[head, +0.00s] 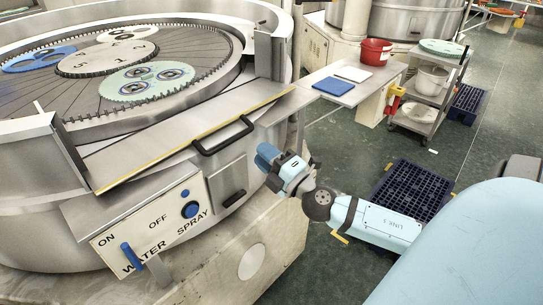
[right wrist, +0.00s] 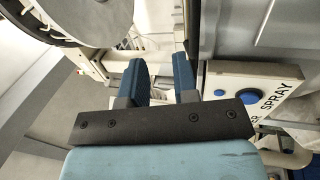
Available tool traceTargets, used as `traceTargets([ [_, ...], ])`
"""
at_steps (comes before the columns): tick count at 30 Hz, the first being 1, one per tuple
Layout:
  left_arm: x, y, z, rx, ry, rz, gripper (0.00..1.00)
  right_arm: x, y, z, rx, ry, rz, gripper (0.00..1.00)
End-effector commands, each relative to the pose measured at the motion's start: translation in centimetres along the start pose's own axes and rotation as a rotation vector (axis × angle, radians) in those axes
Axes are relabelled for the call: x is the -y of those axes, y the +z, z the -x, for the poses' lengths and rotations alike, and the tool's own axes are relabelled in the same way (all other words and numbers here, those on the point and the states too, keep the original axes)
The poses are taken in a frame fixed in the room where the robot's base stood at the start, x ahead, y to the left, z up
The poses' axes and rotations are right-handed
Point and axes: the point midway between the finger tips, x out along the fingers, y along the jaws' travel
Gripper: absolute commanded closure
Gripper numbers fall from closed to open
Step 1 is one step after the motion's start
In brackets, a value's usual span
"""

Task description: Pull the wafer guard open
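The wafer guard (head: 135,163) appears to be the flat metal panel with a yellow edge stripe along the front of the round lapping machine. A black bar handle (head: 224,140) is fixed to it. My right gripper (head: 266,157) is to the right of the handle and apart from it. In the right wrist view its two blue fingers (right wrist: 158,82) stand apart with nothing between them. I cannot make out the handle in that view. My left gripper is not in view.
A control panel (head: 167,225) with a blue knob and blue lever is below the guard; it also shows in the right wrist view (right wrist: 282,78). A side table (head: 312,84) holds a red bucket (head: 375,51). A dark blue pallet (head: 410,187) lies on the floor behind my right arm.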

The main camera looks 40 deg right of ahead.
Motion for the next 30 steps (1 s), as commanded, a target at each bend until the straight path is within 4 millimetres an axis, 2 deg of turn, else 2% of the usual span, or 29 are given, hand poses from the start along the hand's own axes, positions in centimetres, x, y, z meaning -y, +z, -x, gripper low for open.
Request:
traceTargets([
  [3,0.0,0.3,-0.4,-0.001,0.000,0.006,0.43,0.3,0.0,1.4,0.000,-0.002,-0.001,0.73],
  [7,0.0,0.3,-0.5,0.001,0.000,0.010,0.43,0.1,0.0,2.0,-0.001,-0.001,0.001,0.73],
  [25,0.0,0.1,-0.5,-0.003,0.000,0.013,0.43,0.0,0.0,2.1,0.000,-0.001,0.000,0.73],
  [28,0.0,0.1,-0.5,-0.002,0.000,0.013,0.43,0.9,-0.1,2.5,0.012,-0.023,-0.035,0.73],
  [30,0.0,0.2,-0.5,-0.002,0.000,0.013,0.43,2.8,-0.2,3.1,0.039,-0.071,-0.111,0.73],
])
